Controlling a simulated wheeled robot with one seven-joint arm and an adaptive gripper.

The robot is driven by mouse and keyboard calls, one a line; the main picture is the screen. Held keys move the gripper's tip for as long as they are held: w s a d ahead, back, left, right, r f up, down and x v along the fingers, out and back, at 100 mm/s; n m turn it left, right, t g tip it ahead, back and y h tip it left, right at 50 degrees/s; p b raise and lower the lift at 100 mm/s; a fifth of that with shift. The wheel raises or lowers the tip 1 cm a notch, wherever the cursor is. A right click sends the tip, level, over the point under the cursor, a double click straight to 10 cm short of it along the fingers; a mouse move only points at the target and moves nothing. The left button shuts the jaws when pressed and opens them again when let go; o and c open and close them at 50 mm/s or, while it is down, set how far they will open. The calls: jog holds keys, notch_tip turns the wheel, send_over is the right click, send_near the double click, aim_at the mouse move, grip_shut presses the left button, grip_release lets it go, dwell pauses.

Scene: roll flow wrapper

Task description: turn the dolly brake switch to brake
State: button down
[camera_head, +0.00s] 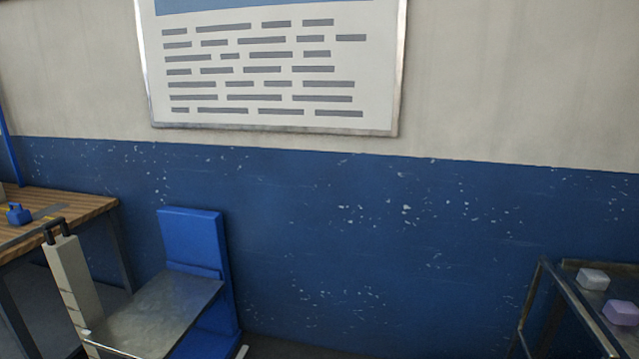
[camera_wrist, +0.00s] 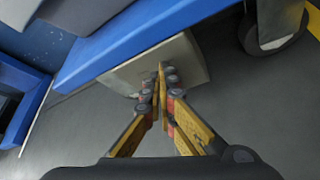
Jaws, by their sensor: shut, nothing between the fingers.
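My gripper (camera_wrist: 161,80) shows in the wrist view, its yellow fingers shut with nothing between them. The fingertips are in front of a pale beige box-shaped part (camera_wrist: 190,62), under a blue beam (camera_wrist: 135,40); I cannot tell whether they touch it. A dark caster wheel (camera_wrist: 277,30) is at the upper right. I cannot make out the dolly brake switch for certain in either view, nor its setting. The head view does not show my gripper.
In the head view, a blue upright unit (camera_head: 192,240) with a metal plate (camera_head: 160,308) stands at lower left. A metal cart (camera_head: 572,300) stands at right. A notice board (camera_head: 265,75) hangs above.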

jog(key=shift+d+f, duration=0.15)
jog(key=shift+d, duration=0.2)
jog(key=shift+s+d+f, duration=0.1)
jog(key=shift+d+f, duration=0.1)
jog(key=shift+d, duration=0.1)
jog(key=shift+d+f, duration=0.1)
dwell(0.6)
jog(key=s, duration=0.6)
jog(key=shift+a+r, duration=0.3)
jog(key=shift+a, duration=0.15)
